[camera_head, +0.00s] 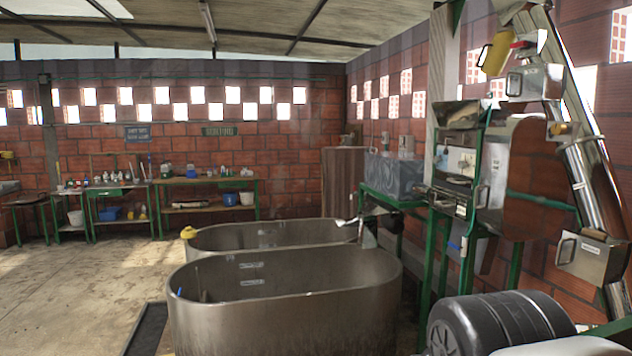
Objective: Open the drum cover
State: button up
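The pulper machine stands at the right on a green frame (515,255). A large curved metal housing (535,165) on it, shiny at the left and reddish brown at the right, looks like the drum cover. It appears closed, but I cannot make out its handle or hinge for certain. To its left is an open-fronted metal box section (458,165) with a green edge. My gripper is not in view.
Two large oval steel tanks, one in front (285,305) and one behind (265,235), fill the middle. A slanted metal tube (590,180) rises at the right. The concrete floor (75,290) at left is clear.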

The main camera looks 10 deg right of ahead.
aim_at(462, 186)
jog(key=z, duration=0.85)
jog(key=i+j, duration=0.2)
jog(key=i, duration=0.3)
jog(key=i+j, duration=0.2)
jog(key=i, duration=0.3)
jog(key=i+j+z, duration=0.1)
jog(key=i, duration=0.4)
jog(key=i+j, duration=0.3)
jog(key=i, duration=0.15)
jog(key=i+j, duration=0.25)
jog(key=i, duration=0.25)
